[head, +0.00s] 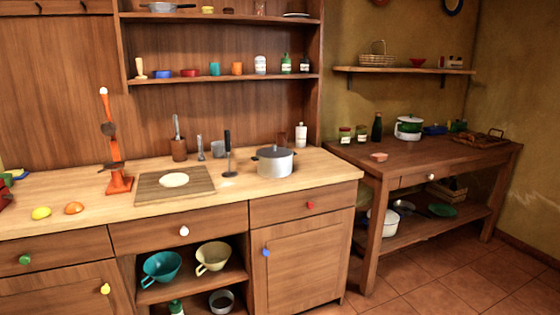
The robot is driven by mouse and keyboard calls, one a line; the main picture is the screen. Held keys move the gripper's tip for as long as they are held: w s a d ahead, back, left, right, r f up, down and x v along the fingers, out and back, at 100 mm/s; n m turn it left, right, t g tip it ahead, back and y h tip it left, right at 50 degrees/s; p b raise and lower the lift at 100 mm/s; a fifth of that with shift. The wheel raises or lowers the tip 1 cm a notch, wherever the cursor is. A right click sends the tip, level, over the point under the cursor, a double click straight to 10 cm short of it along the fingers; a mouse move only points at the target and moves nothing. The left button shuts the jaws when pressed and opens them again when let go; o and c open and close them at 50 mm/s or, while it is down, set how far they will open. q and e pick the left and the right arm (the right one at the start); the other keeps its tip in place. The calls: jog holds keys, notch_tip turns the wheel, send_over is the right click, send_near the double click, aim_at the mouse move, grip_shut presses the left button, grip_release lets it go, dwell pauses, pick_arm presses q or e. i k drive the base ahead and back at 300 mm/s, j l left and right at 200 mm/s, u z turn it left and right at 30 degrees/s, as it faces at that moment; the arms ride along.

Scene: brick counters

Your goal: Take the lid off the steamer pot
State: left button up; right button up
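A silver pot (275,164) with dark side handles stands on the wooden counter near its right end. A lid (273,152) with a dark knob appears to sit on top of it. A second pot, white with a green band (408,128), stands on the side table at the right and also seems to have a lid on. The view does not show for certain which one is the steamer pot. Neither of my grippers is in view.
A dark-handled upright utensil (228,153) stands just left of the silver pot. A board (175,185) with a pale round piece lies farther left, near an orange stand (117,150). The counter (325,168) right of the silver pot is clear.

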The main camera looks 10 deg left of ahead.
aim_at(274, 152)
jog(key=i+l+u, duration=0.15)
jog(key=i+u, duration=0.3)
jog(key=i+l+u, duration=0.45)
jog(key=k+j, duration=0.05)
jog(key=j, duration=0.05)
